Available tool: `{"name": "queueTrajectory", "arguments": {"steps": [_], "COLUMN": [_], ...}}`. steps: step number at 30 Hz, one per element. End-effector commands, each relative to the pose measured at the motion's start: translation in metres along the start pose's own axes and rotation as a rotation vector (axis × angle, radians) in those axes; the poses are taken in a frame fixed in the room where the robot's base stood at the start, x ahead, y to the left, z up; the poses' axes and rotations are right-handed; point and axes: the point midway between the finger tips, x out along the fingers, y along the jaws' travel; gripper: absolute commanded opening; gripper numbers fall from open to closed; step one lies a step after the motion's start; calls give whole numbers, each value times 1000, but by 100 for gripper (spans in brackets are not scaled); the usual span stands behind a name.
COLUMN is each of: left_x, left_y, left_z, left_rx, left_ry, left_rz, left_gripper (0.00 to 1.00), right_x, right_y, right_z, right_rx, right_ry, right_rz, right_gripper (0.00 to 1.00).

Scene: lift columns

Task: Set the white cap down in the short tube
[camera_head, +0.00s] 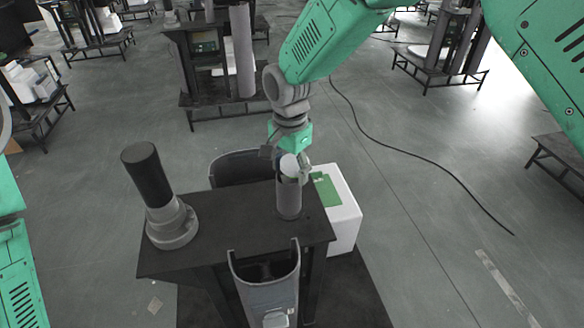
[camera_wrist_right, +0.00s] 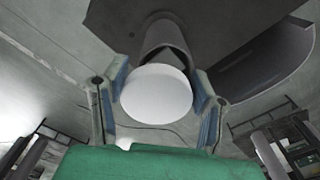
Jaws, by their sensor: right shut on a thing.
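The white cap (camera_head: 289,164) is between the fingers of my right gripper (camera_head: 287,159). In the right wrist view the cap's round white face (camera_wrist_right: 156,94) sits between the blue finger pads, and the gripper is shut on it. The short tube (camera_head: 289,199), a grey upright cylinder, stands on the dark table, directly below the cap. In the wrist view part of the tube's wall and dark inside (camera_wrist_right: 165,38) show behind the cap. The cap hides the rest of the rim, so I cannot tell whether it touches. My left gripper is out of view.
On the dark table (camera_head: 215,220), a black-topped column with a grey round base (camera_head: 172,226) stands to the left. A grey curved holder (camera_head: 268,284) is at the front edge, another (camera_head: 240,168) at the back. A white box with green (camera_head: 343,215) is to the right.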

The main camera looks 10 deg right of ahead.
Motion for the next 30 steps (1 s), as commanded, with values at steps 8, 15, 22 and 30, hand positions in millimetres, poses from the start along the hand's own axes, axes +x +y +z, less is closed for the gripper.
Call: {"name": "queueTrajectory", "arguments": {"steps": [8, 15, 22, 30], "left_x": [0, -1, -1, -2], "left_y": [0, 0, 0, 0], "left_z": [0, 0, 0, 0], "left_rx": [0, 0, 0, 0], "left_ry": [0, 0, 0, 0], "left_rz": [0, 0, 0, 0], "left_gripper": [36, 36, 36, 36], "right_x": [1, 2, 3, 4], "right_y": [1, -2, -5, -7], "right_z": [-2, 3, 7, 10], "right_rx": [1, 1, 0, 1], "right_ry": [-3, -2, 0, -1], "right_rz": [-2, -1, 1, 0], "right_gripper": [25, 25, 25, 25]}}
